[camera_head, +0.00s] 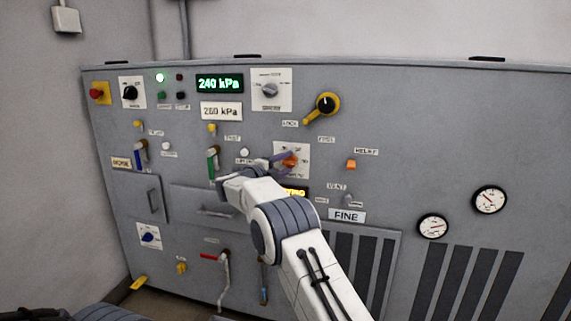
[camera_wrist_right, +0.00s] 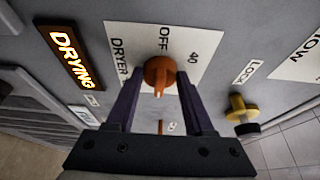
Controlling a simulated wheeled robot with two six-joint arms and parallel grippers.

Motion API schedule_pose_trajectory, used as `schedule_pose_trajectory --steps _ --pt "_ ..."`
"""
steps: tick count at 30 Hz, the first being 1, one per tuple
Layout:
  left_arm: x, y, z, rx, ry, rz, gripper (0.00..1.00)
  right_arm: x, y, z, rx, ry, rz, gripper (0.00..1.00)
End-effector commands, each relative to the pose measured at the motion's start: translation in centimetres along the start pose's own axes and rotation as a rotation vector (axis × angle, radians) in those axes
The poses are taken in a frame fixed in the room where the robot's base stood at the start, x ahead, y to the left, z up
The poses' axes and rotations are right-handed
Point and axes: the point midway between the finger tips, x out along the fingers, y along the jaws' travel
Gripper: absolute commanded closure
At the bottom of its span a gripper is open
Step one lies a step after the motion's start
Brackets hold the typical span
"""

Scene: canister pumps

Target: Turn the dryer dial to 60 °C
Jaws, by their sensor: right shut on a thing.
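The dryer dial is an orange knob (camera_head: 290,160) on a white plate (camera_head: 283,148) in the middle of the grey panel. In the right wrist view the orange knob (camera_wrist_right: 159,73) sits between the two dark fingers of my right gripper (camera_wrist_right: 160,88), which is shut on it. The plate (camera_wrist_right: 120,33) there reads DRYER, OFF and 40; the other marks are partly hidden by the fingers and knob. The knob's ridge points down toward the gripper in that view. My right gripper (camera_head: 282,161) reaches the dial from the lower left in the head view. My left gripper is not visible.
A lit DRYING sign (camera_wrist_right: 69,57) is beside the dial plate. A yellow LOCK knob (camera_wrist_right: 240,109) is close to the right finger. A green display (camera_head: 220,84) reads 240 kPa, and a grey rotary switch (camera_head: 269,91) is above the dial. A yellow-handled valve (camera_head: 324,105) is upper right.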

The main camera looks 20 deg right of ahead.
Motion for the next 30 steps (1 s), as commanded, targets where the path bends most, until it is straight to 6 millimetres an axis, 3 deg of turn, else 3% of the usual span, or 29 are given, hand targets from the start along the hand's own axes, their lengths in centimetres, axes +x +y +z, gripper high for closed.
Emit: schedule_pose_trajectory --steps 11,12,13,24,30 --pt "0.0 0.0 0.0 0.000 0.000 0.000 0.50 0.0 0.0 0.0 0.006 -0.002 0.002 1.00" --pt "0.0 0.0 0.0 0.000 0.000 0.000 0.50 0.0 0.0 0.0 0.005 -0.001 0.002 0.32" --pt "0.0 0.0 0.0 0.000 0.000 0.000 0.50 0.0 0.0 0.0 0.005 -0.001 0.002 0.20" --pt "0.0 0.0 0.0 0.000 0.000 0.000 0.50 -0.2 0.0 0.0 0.003 -0.001 0.002 0.18" --pt "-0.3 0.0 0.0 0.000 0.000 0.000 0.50 -3.1 -0.2 0.1 0.003 -0.004 0.001 0.18"
